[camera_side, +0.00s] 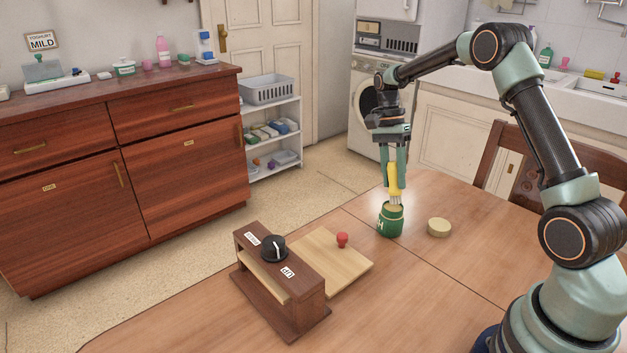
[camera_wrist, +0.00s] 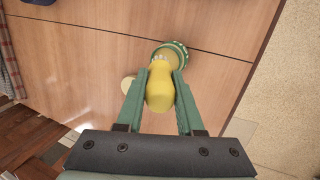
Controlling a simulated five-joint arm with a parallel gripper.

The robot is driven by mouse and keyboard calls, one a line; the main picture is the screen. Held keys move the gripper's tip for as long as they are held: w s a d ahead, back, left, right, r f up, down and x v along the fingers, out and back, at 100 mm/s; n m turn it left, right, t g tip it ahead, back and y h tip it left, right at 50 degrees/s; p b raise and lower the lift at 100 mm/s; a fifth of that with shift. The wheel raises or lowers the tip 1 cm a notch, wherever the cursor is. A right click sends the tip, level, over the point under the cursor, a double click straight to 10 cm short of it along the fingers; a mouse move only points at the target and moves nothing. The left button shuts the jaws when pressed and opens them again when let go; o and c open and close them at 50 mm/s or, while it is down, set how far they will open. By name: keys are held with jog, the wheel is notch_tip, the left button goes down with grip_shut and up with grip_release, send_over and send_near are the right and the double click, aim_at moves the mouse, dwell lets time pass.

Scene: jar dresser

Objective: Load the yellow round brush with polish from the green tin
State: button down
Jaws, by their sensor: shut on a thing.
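My gripper (camera_side: 394,178) is shut on the yellow round brush (camera_side: 393,180) and holds it upright, handle up. The brush also shows in the wrist view (camera_wrist: 160,88), between my two green fingers. The green tin (camera_side: 389,222) stands open on the table directly below. The brush's pale lower end is at the tin's mouth; how deep it reaches inside I cannot tell. In the wrist view the tin's ribbed rim (camera_wrist: 172,50) shows just past the brush.
A round tan lid or disc (camera_side: 439,227) lies on the table right of the tin. A wooden box with a black knob (camera_side: 273,248) and a pale board with a red knob (camera_side: 342,240) stand to the left. The table's front right is clear.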

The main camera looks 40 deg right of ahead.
aim_at(395, 162)
jog(key=shift+f, duration=0.65)
dwell(0.7)
dwell(0.5)
jog(key=shift+r, duration=3.55)
